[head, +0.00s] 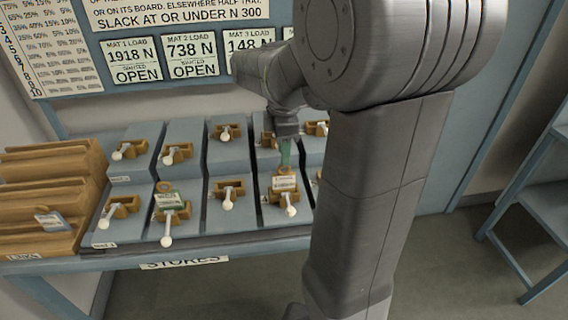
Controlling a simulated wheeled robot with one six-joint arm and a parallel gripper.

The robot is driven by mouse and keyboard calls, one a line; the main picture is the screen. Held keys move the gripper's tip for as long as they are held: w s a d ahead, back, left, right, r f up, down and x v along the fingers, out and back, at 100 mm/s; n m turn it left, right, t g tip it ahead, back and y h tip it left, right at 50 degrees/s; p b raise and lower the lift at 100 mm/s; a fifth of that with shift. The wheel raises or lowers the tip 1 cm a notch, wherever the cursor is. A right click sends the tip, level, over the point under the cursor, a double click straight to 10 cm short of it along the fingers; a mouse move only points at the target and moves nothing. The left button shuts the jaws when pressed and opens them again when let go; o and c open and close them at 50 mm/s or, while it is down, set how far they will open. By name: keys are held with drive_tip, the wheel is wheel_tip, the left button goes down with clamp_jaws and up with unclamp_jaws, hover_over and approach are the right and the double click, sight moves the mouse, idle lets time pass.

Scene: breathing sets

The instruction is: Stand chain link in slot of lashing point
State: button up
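My gripper (285,150) points down over the right part of the bench, above a wooden bracket with a pale label (285,183). A narrow green piece shows at its tip; I cannot tell whether it is a finger or something held. I cannot clearly make out a chain link. A small orange-brown ring (165,187) sits at a green-edged tag (170,200) on a front block. Several wooden brackets with white-knobbed pins, possibly the lashing points, stand on grey blocks, such as one at the front (228,192). My arm hides the right end of the rows.
Wooden racks (45,195) stand at the bench's left end. The blue-grey bench edge (110,262) runs along the front. A board (165,55) with load signs reading OPEN is behind. A blue shelf frame (535,190) stands right, with bare floor before it.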

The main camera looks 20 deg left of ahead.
wheel_tip(320, 180, up, 6)
drive_tip(key=shift+f, duration=0.25)
